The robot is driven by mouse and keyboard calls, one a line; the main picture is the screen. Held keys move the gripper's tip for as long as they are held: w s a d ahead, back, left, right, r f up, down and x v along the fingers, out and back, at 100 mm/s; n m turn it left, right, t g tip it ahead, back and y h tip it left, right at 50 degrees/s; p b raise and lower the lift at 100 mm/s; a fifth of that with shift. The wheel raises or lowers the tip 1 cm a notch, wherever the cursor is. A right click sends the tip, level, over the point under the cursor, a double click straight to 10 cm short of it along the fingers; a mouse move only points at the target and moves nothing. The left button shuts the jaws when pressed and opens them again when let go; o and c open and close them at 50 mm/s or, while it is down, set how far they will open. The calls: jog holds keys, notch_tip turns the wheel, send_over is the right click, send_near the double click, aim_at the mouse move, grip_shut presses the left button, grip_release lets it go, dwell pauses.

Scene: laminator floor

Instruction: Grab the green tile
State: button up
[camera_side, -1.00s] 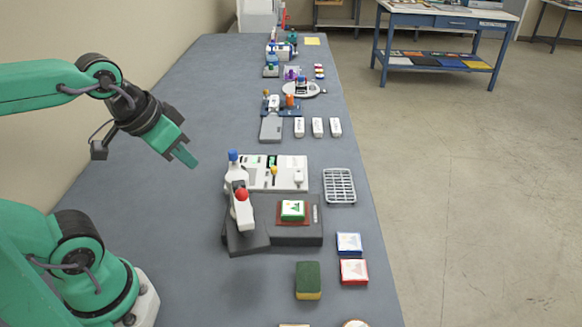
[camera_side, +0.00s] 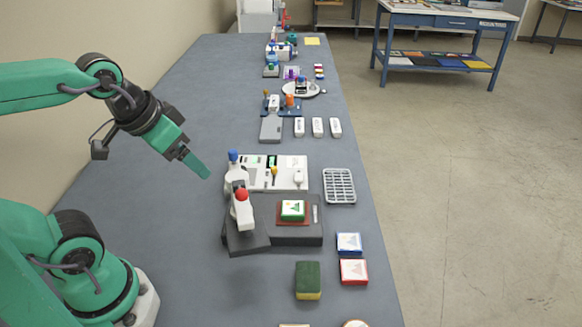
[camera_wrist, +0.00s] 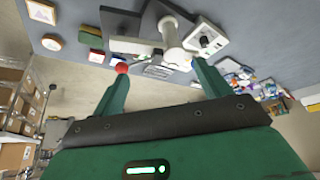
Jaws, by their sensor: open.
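The green tile (camera_side: 292,208) has a white top with a printed mark. It lies on a red pad on the dark grey base (camera_side: 290,238) of a small press with a white arm and a red knob (camera_side: 241,194). My gripper (camera_side: 200,168) is in the air to the left of the press and above the table, apart from the tile. The wrist view shows its two green fingers (camera_wrist: 160,75) spread apart with nothing between them. I cannot make out the green tile for sure in the wrist view.
A blue tile (camera_side: 349,243) and a red tile (camera_side: 354,271) lie right of the press. A green and yellow sponge (camera_side: 308,280) is in front. A wire rack (camera_side: 339,186) and a white panel (camera_side: 283,172) are behind. The table's left side is clear.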

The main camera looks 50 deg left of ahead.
jog(key=w, duration=0.2)
jog(key=m+g, duration=0.6)
jog(key=m, duration=0.3)
send_over(293, 208)
notch_tip(293, 208, down, 13)
jog(key=shift+f, duration=1.3)
jog(key=shift+f, duration=2.6)
